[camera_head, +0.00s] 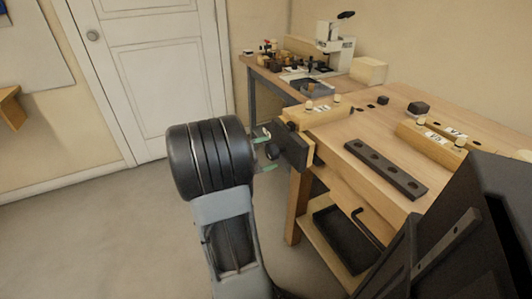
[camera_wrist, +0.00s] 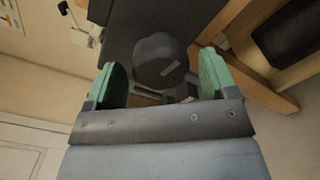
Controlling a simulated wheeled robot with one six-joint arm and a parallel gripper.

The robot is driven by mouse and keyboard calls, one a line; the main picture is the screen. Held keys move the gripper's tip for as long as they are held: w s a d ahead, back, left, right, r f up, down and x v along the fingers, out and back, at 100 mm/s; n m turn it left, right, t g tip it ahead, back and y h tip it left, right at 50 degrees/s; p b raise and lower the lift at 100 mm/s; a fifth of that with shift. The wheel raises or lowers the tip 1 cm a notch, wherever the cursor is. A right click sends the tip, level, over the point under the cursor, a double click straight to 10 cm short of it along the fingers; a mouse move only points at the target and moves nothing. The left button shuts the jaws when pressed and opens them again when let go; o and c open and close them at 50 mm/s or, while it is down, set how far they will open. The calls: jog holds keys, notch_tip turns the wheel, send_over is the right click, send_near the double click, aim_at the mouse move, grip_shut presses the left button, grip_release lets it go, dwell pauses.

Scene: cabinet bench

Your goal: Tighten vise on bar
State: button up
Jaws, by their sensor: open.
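The vise (camera_head: 291,146) is a dark plate with a wooden jaw block at the left end of the bench. A dark faceted knob (camera_wrist: 160,58) sticks out from its face in the wrist view. My gripper (camera_head: 271,150) is open in front of the vise face. Its green fingers (camera_wrist: 158,66) stand on either side of the knob, with gaps visible; I cannot tell how deep they reach. A dark flat bar with holes (camera_head: 385,168) lies on the bench top, apart from the vise jaw block. Part of the knob's shaft is hidden.
The wooden bench top (camera_head: 355,130) also carries a labelled wooden block with knobs (camera_head: 432,143) and a small black block (camera_head: 418,108). A lower shelf holds a black tray (camera_head: 340,238). A second table with a white machine (camera_head: 335,45) stands behind. The floor at left is clear.

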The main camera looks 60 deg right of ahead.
jog(key=v, duration=0.6)
dwell(0.3)
jog(key=shift+w+a, duration=0.1)
jog(key=shift+a, duration=0.05)
